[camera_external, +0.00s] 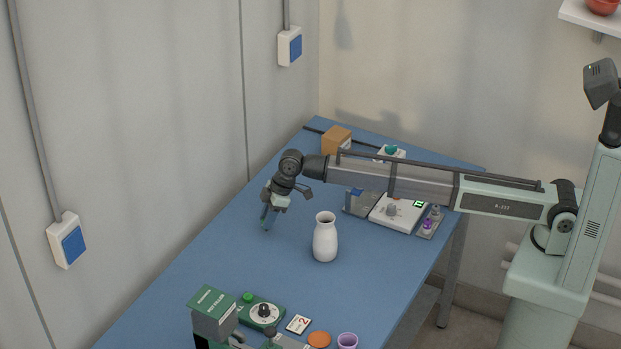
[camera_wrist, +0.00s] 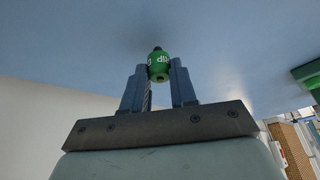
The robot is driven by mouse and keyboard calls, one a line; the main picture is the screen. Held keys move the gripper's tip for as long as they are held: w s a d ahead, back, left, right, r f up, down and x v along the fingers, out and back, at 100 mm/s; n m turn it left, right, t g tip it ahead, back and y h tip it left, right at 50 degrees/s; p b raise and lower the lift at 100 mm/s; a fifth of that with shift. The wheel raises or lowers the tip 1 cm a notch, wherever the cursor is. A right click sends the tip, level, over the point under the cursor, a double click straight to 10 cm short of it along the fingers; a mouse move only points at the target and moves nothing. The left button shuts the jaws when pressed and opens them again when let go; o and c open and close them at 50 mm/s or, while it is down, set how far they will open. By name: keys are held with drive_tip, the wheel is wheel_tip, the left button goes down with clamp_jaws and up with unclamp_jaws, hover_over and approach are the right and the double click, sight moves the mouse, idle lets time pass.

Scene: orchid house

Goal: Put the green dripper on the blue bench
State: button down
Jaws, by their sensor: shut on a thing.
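The green dripper (camera_wrist: 158,64) with white lettering and a dark tip is held between the two blue fingers of my gripper (camera_external: 266,222) in the wrist view. The fingers are shut on it. In the external view the fingers point down over the left part of the blue bench (camera_external: 200,270), left of the white vase; the dripper cannot be made out there. The bench also shows in the wrist view (camera_wrist: 250,45). I cannot tell whether the dripper touches it.
A white vase (camera_external: 325,238) stands right of my gripper. A white scale (camera_external: 398,212) and a cardboard box (camera_external: 337,140) are farther back. A green hot-filler machine (camera_external: 214,313) and small items are at the near end. Bare bench lies between.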

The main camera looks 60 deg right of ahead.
drive_tip(key=shift+f, duration=0.3)
drive_tip(key=shift+f, duration=0.1)
drive_tip(key=c, duration=0.9)
unclamp_jaws()
drive_tip(key=v, duration=1.2)
